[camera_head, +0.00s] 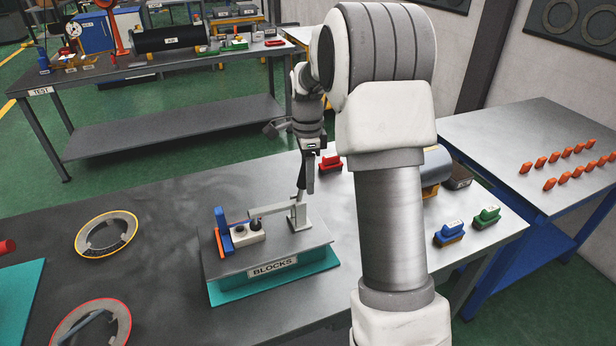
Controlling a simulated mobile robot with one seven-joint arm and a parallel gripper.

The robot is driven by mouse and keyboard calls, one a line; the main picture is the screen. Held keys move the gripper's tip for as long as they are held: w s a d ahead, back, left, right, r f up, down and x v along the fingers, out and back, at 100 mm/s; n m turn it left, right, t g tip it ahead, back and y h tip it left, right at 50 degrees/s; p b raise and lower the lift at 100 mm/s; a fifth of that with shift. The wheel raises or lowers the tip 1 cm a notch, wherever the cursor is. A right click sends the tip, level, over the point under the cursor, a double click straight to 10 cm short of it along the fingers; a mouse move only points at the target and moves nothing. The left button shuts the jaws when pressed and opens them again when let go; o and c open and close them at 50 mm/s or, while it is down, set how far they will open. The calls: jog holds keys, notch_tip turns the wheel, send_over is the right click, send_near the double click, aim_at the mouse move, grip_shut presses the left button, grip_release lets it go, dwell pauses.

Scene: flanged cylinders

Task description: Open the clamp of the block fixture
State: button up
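The block fixture is a grey plate on a teal base (322,284) with a "BLOCKS" label, standing on the near table. On it are a blue upright part (222,222), an orange strip beside it and a pale block (248,236) with dark round tops. The clamp (298,213) is a grey metal post at the plate's right rear. Its bar (272,209) reaches left, level, with its end over the pale block. A dark upright handle seems to rise from the post. My gripper (307,182) points down at this handle; its fingers overlap it, so contact and opening are unclear.
Two ring-shaped parts (84,246) lie left of the fixture, near a teal mat (18,292). Red, blue (448,232) and green (487,216) topped blocks stand to the right. My arm hides part of the table. Table space behind the fixture's left is clear.

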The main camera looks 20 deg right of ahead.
grip_shut()
dwell(1.1)
